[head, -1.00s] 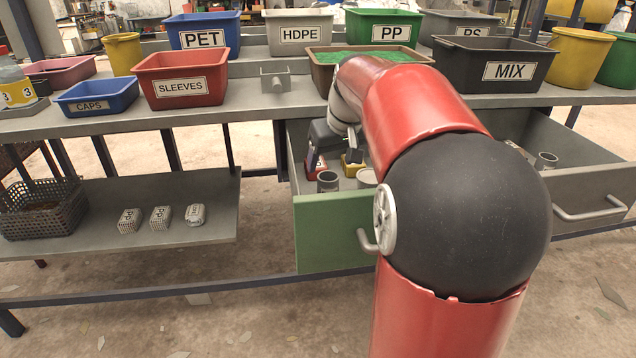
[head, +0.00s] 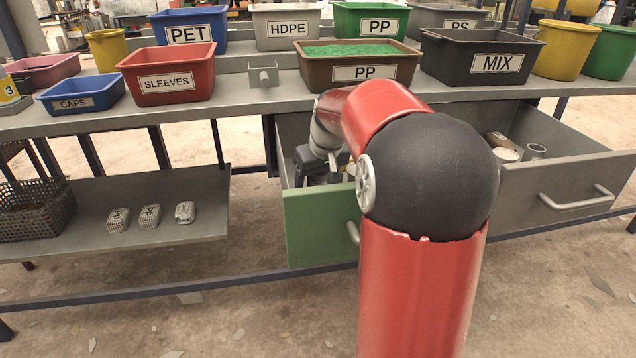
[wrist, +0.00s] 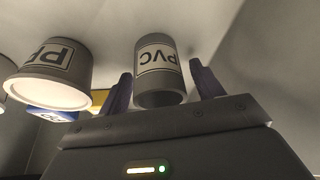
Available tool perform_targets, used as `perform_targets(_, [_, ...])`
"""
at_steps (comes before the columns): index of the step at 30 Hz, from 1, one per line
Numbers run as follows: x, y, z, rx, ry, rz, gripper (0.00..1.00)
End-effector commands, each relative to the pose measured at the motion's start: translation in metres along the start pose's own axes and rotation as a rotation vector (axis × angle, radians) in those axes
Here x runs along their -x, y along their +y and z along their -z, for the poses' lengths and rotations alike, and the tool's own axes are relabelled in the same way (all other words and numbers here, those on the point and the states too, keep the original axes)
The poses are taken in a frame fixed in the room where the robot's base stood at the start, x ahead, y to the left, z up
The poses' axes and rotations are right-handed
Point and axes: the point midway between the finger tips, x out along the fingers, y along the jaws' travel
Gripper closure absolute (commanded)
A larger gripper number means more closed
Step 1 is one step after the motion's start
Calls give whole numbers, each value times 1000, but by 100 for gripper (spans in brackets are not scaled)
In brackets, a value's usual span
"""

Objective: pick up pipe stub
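The pipe stub (wrist: 159,72) is a grey cylinder with a white PVC label, inside the open green-fronted drawer (head: 318,228). In the wrist view it stands between the two purple-grey fingers of my gripper (wrist: 160,66). The fingers are spread, with a visible gap on both sides of the stub. In the head view my gripper (head: 308,162) is lowered into the drawer, and my arm and the drawer front hide much of its contents. I cannot pick out the stub there.
A pale cup with a PP label (wrist: 50,72) is left of the stub, with blue and yellow items behind. A grey drawer (head: 590,160) is open at right. Bins stand on the bench above, including a brown PP bin (head: 320,72) and a black MIX bin (head: 450,70).

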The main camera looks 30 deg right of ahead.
Motion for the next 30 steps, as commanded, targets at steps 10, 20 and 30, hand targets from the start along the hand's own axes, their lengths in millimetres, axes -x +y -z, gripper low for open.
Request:
perform_targets(10, [0,0,0,0,1,0,78])
perform_targets(20, [5,0,2,0,2,-1,79])
perform_targets(30, [58,0,25,-1,6,-2,79])
